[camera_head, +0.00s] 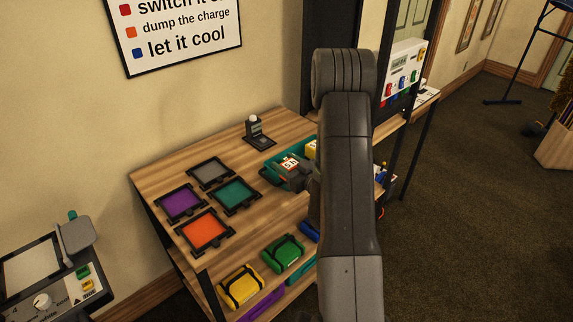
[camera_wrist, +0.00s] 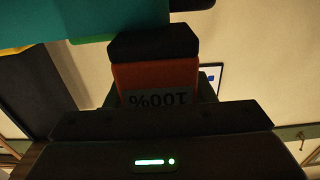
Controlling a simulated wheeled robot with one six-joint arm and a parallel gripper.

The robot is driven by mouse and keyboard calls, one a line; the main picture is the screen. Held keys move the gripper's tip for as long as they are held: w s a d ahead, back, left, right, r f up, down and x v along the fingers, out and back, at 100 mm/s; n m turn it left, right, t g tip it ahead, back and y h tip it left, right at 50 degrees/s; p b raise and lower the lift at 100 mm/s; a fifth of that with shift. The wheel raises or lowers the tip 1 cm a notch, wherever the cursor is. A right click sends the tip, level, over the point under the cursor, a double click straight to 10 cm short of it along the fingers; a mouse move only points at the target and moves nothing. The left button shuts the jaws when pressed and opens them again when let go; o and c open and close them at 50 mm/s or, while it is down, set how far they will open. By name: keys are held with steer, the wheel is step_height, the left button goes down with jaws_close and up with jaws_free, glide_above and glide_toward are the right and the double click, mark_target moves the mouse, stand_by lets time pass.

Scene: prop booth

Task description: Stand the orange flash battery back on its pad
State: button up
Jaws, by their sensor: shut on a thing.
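In the wrist view an orange battery (camera_wrist: 150,78) with a black end and a "100%" label, upside down in the picture, is held in my gripper (camera_wrist: 155,108). In the head view my gripper (camera_head: 291,176) is by the teal tray (camera_head: 272,164) on the table, with a reddish, white-labelled part at it; my arm hides much of this spot. I cannot tell whether the battery touches the tray. The orange pad (camera_head: 205,231), framed in black, lies empty at the table's near left.
Purple (camera_head: 181,203), teal (camera_head: 236,195) and grey (camera_head: 211,171) pads lie empty by the orange one. A small dark device (camera_head: 257,134) stands behind. A yellow block (camera_head: 311,149) is by the tray. Yellow (camera_head: 241,287) and green (camera_head: 283,253) cases sit on the lower shelf.

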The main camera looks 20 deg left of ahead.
steer(key=o, duration=1.3)
steer(key=shift+r, duration=0.2)
